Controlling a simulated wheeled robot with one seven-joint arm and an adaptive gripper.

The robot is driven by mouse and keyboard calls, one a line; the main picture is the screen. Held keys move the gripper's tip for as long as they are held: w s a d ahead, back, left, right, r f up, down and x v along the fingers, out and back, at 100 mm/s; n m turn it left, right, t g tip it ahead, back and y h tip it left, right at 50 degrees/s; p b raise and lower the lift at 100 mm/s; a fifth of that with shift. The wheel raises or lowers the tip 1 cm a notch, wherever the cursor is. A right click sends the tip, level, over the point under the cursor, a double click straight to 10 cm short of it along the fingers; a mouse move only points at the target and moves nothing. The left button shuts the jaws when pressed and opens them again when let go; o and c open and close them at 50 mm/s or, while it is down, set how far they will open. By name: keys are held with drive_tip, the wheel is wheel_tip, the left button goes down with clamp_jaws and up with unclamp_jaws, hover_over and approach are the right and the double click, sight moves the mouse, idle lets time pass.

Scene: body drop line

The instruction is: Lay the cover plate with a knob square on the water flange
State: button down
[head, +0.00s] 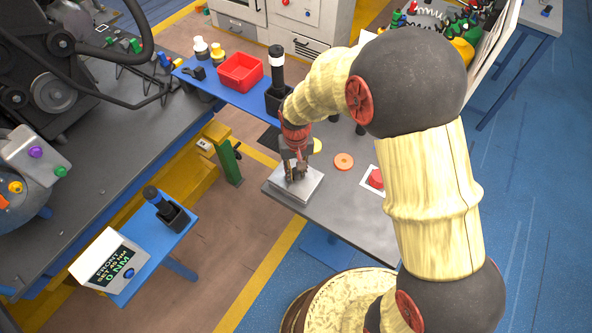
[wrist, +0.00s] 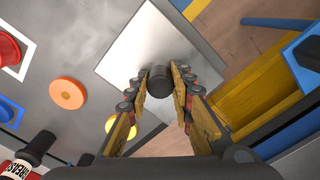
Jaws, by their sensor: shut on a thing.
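The cover plate (head: 312,187) is a pale grey square at the left edge of the grey table, seen below my gripper (head: 297,174). In the wrist view the plate (wrist: 150,45) lies under my gripper (wrist: 161,92), with its dark round knob (wrist: 160,80) between the fingertips. My gripper is shut on the knob. I cannot make out the water flange, and the plate hides what is directly under it. I cannot tell whether the plate rests on something or hangs just above it.
On the grey table (head: 345,215), an orange disc (head: 344,162) and a red round piece (head: 376,178) on a white square lie to the right of the plate. A red bin (head: 240,72) stands on the blue shelf behind. A green post (head: 228,160) stands left of the table.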

drive_tip(key=shift+f, duration=0.45)
drive_tip(key=c, duration=1.5)
unclamp_jaws()
drive_tip(key=shift+r, duration=0.1)
drive_tip(key=shift+r+p, duration=2.05)
drive_tip(key=shift+r, duration=0.9)
